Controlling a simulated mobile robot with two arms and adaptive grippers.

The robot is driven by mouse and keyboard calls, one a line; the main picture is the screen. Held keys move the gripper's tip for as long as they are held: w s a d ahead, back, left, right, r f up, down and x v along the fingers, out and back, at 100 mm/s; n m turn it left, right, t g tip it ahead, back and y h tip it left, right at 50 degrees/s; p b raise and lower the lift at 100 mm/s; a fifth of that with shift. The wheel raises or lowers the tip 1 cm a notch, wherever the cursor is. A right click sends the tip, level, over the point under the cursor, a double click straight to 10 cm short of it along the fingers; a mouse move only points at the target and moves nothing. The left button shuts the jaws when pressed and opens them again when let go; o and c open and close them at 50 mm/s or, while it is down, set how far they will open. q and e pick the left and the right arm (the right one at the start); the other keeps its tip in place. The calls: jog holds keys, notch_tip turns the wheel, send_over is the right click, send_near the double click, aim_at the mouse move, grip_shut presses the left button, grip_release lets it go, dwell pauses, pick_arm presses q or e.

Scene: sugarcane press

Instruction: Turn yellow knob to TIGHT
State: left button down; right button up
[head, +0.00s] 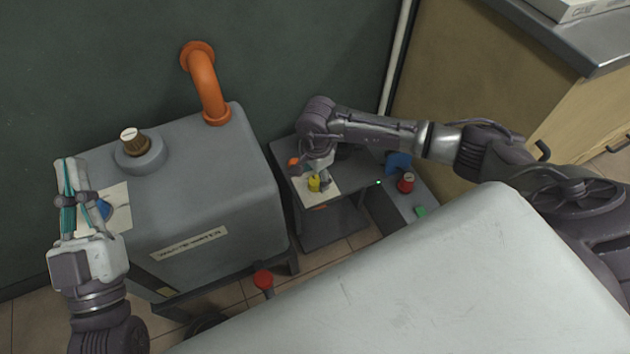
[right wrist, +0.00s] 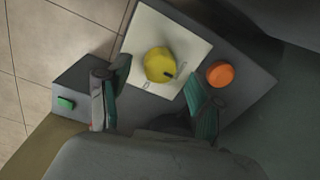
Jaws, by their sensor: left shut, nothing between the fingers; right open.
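My right gripper (head: 319,178) is at the knob in the head view. In the right wrist view its open fingers (right wrist: 157,100) are spread on either side, with the knob ahead between them and gaps visible. My left gripper (head: 70,160) is shut and empty, upright by the tank's left side.
An orange button (right wrist: 220,74) is close beside the plate. A green button (head: 421,211), a red knob (head: 405,183) and a blue part (head: 398,163) are to the right. The grey tank (head: 220,170) carries an orange pipe (head: 207,88). A large pale body (head: 450,290) fills the foreground.

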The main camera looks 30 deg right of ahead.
aim_at(314, 182)
pick_arm(q)
jog(key=shift+s+a+r+t+h, duration=0.1)
jog(key=shift+s+r+t+h, duration=0.4)
jog(key=shift+s+r+t, duration=0.7)
pick_arm(e)
jog(key=shift+f, duration=1.2)
pick_arm(q)
jog(key=shift+w+r, duration=0.1)
